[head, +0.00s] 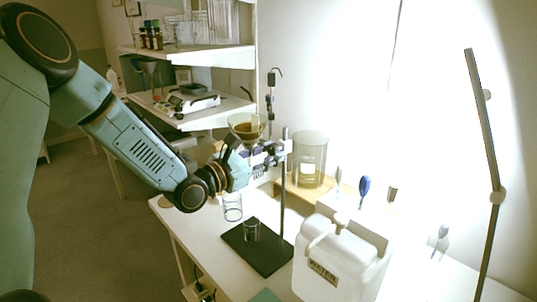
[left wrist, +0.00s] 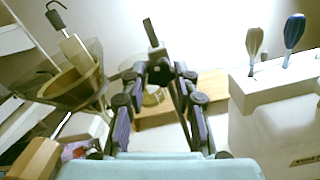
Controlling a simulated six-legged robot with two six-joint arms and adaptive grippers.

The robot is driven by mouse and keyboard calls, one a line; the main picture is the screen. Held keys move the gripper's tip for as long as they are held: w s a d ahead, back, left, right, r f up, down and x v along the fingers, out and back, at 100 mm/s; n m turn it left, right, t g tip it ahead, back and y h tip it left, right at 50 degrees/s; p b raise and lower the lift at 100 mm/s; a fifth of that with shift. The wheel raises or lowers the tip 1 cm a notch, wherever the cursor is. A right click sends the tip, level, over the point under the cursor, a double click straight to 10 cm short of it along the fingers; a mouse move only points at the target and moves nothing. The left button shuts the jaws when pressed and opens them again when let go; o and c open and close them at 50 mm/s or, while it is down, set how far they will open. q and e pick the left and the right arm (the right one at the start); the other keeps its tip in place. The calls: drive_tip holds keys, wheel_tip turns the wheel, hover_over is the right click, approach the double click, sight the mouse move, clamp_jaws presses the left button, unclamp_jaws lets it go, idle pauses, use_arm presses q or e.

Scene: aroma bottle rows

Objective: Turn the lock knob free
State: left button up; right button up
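A metal stand has an upright rod (head: 283,200) on a black base plate (head: 258,250), with clamp hardware (head: 262,158) near its top. My left gripper (head: 243,163) is at this clamp hardware, beside the rod. In the left wrist view, a dark knob-like part (left wrist: 160,72) with a short post above it sits between the tips of my left gripper (left wrist: 160,80). The fingers slant in on both sides of it; whether they touch it cannot be told. My right gripper is not in view.
A funnel (head: 246,126) with brown contents stands just behind my gripper. A small glass (head: 252,231) is on the base plate, another glass (head: 232,207) on the table. A white water container (head: 338,262) stands right of the rod, a glass cylinder (head: 310,158) behind.

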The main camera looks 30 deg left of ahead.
use_arm(q)
drive_tip(key=o, duration=0.4)
wheel_tip(320, 180, up, 10)
idle(0.6)
drive_tip(key=shift+f, duration=0.1)
idle(0.5)
